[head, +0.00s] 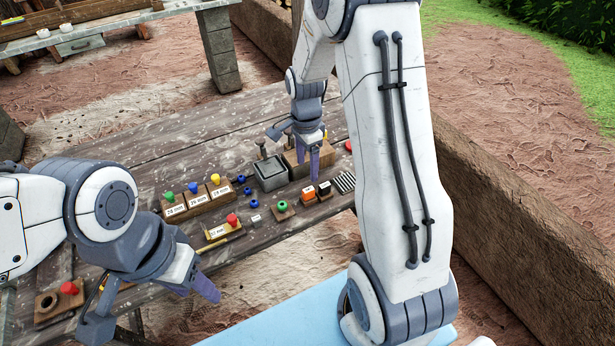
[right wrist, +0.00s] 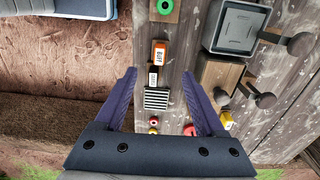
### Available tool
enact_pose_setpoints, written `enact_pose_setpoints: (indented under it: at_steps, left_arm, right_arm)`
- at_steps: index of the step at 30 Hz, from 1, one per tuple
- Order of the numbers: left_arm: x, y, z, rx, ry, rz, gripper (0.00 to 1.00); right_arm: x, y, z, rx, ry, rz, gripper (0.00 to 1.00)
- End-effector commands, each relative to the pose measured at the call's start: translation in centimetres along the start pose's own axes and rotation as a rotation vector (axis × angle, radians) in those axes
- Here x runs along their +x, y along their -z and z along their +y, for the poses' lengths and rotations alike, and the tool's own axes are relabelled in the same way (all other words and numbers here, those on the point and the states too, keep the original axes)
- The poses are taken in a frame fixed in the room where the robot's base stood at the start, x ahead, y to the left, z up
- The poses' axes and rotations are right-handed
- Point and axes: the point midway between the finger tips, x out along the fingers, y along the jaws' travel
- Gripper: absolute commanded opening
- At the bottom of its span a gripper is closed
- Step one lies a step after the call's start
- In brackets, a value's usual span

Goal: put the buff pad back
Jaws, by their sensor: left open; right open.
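The buff pad (head: 309,192) is a small orange-topped block with a white label at the front right of the table. The right wrist view shows its label reading BUFF (right wrist: 160,55), next to a black block (right wrist: 155,69). A black-and-white striped rack (right wrist: 156,99) lies beyond the black block; it also shows in the head view (head: 344,181). My right gripper (right wrist: 160,70) is open and empty above these things, its fingers spread on either side of them. My left gripper (head: 155,305) is open and empty, low at the left front edge of the table.
A grey square bin (head: 269,175) and a wooden block (head: 297,160) stand behind the pad. Labelled wooden blocks with coloured knobs (head: 197,199) stand to the left. A green-topped piece (head: 283,206) sits near the pad. A red knob (head: 68,288) stands at far left.

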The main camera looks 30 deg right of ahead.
Motion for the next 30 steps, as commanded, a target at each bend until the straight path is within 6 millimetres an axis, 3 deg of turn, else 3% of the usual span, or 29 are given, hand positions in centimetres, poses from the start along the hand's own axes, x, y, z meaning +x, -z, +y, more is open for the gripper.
enact_pose_setpoints:
  at_steps: [5, 8, 11, 13, 15, 18, 21, 24, 30]
  left_arm:
    - [0.1, 0.0, 0.0, 0.0, 0.0, 0.0, 0.5]
    - [0.0, 0.0, 0.0, 0.0, 0.0, 0.0, 0.5]
    - [0.0, 0.0, 0.0, 0.0, 0.0, 0.0, 0.5]
    - [0.1, 0.0, 0.0, 0.0, 0.0, 0.0, 0.5]
    - [0.1, 0.0, 0.0, 0.0, 0.0, 0.0, 0.5]
    - [0.1, 0.0, 0.0, 0.0, 0.0, 0.0, 0.5]
    - [0.1, 0.0, 0.0, 0.0, 0.0, 0.0, 0.5]
    - [0.1, 0.0, 0.0, 0.0, 0.0, 0.0, 0.5]
    - [0.1, 0.0, 0.0, 0.0, 0.0, 0.0, 0.5]
  right_arm:
    - [-1.9, -1.2, 0.2, -0.063, 0.006, 0.0, 0.72]
    - [-4.0, -5.2, 1.5, -0.287, 0.018, -0.001, 0.72]
    - [-6.8, -11.1, 4.7, -0.668, 0.039, -0.005, 0.72]
    - [-8.5, -14.9, 8.2, -0.978, 0.054, -0.007, 0.72]
    - [-9.8, -17.8, 12.0, -1.278, 0.068, -0.01, 0.72]
    - [-10.8, -20.2, 17.1, -1.656, 0.088, -0.014, 0.72]
    - [-11.1, -21.3, 20.9, -1.938, 0.107, -0.017, 0.72]
    - [-11.2, -21.5, 23.1, -2.106, 0.116, -0.02, 0.72]
    - [-11.1, -21.6, 23.9, -2.182, 0.119, -0.021, 0.72]
